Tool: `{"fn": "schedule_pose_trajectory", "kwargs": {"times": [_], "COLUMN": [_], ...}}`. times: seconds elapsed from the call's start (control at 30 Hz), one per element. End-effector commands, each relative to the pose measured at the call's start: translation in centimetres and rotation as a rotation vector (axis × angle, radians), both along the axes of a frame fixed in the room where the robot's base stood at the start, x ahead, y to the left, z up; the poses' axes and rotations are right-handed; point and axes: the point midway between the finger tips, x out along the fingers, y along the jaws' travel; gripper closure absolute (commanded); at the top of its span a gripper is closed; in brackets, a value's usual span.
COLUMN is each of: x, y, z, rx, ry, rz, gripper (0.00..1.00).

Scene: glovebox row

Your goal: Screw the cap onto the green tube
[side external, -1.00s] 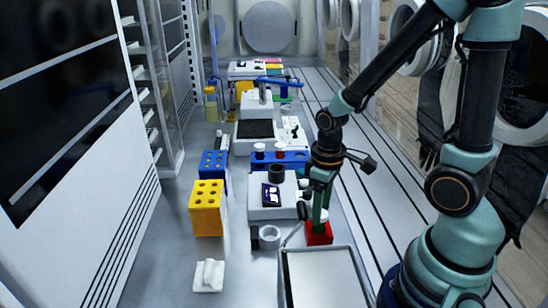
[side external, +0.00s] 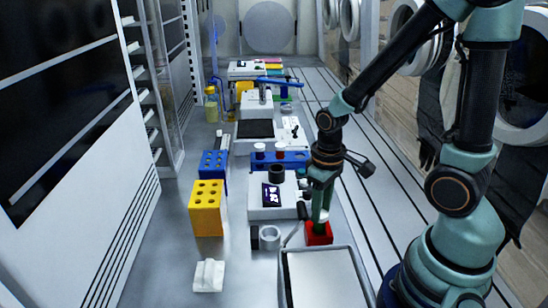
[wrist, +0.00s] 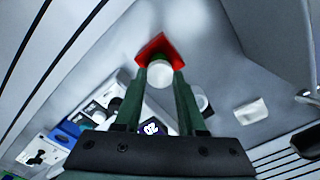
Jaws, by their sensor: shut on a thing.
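A round white cap (wrist: 160,70) is between the fingertips of my gripper (wrist: 160,80) in the wrist view, and the gripper is shut on it. A small part of the green tube (wrist: 154,59) shows beside the cap. The red block (wrist: 155,44) is beneath them, and it also shows in the side view (side external: 319,236). In the side view my gripper (side external: 321,212) points down just above the block, with a bit of white at its fingertips. The fingers and cap hide most of the tube. I cannot tell whether the cap touches its top.
A white device with a display (side external: 270,208) stands close left of my gripper. A white ring-shaped holder (side external: 270,238) is left of the red block. A shallow tray (side external: 325,280) lies in front. A yellow rack (side external: 207,212) and a white piece (side external: 209,276) stand further left.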

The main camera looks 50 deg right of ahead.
Motion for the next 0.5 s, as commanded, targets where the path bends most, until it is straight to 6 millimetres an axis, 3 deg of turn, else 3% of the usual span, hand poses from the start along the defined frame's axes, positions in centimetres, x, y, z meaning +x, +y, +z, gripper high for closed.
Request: {"fn": "schedule_pose_trajectory", "kwargs": {"times": [0.5], "x": [-0.01], "y": [-0.02], "z": [0.0], "rx": [0.0], "ry": [0.001], "rz": [-0.677], "gripper": [1.0]}}
